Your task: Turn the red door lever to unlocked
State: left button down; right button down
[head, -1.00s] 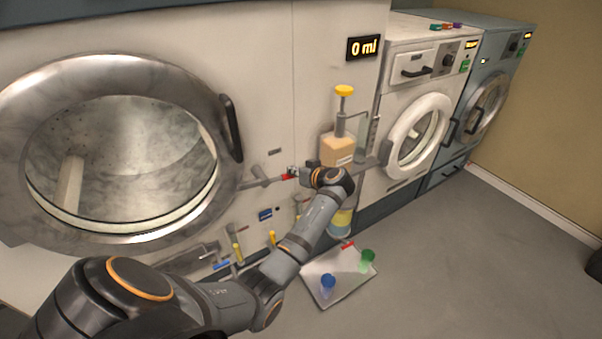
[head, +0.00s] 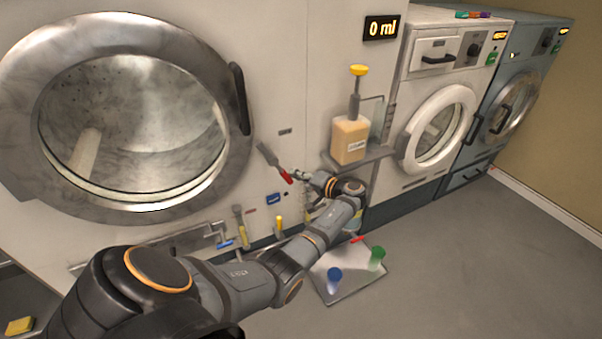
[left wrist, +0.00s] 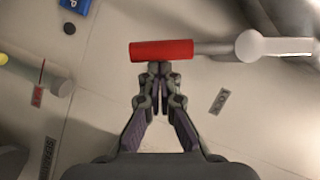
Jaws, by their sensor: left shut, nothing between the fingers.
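The red door lever (head: 286,177) is on the white front panel, just right of the large round door. In the head view its grey shaft slants down to the right and ends in the red grip. In the left wrist view the red grip (left wrist: 161,50) lies level, with the grey shaft and round pivot to its right. My left gripper (head: 299,176) is shut and empty beside the red grip. In the left wrist view its fingertips (left wrist: 160,68) are at the grip's edge; I cannot tell whether they touch. My right gripper is not in view.
A bottle (head: 351,138) with a yellow pump stands on a shelf (head: 378,152) right of the gripper. A tray (head: 340,291) with blue and green cups lies on the floor. The floor at right is clear.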

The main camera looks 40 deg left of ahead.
aim_at(288, 182)
pick_arm(q)
jog(key=shift+s+a+f+m+g+y+b, duration=0.2)
jog(key=shift+s+f+m+y, duration=0.15)
jog(key=shift+s+f+m, duration=0.2)
jog(key=shift+s+a+f+m+g+y+b, duration=0.2)
jog(key=shift+s+f+m+y, duration=0.15)
jog(key=shift+m, duration=0.3)
jog(key=shift+s+a+f+m+y, duration=0.2)
jog(key=shift+s+a+m+y, duration=0.1)
jog(key=shift+s+m, duration=0.35)
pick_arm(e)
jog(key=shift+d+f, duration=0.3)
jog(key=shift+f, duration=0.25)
